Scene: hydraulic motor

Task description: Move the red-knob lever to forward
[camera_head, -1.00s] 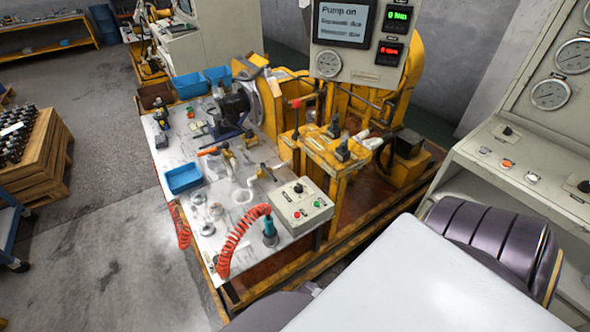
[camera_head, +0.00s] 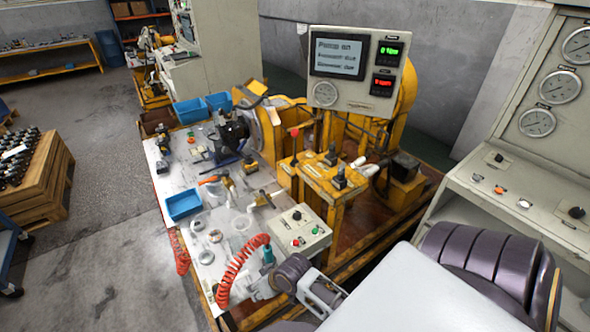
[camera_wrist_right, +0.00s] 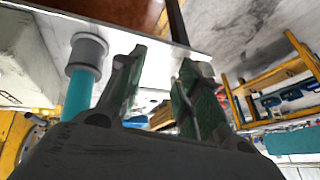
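The red-knob lever (camera_head: 295,133) stands upright on the yellow hydraulic stand, left of two black-handled levers, in the head view. Its lower end is hard to make out. My right gripper (camera_head: 256,290) is low at the front edge of the white worktable, well below and in front of the lever, by the teal tool (camera_head: 268,256). In the right wrist view my right gripper (camera_wrist_right: 160,65) has its two green-padded fingers apart with nothing between them. The lever does not show in that view. My left gripper is not in view.
A grey control box (camera_head: 300,230) with buttons lies between my right gripper and the lever. A coiled red hose (camera_head: 238,268) hangs by the gripper. The display panel (camera_head: 356,68) rises behind the lever. A gauge cabinet (camera_head: 540,150) stands at right.

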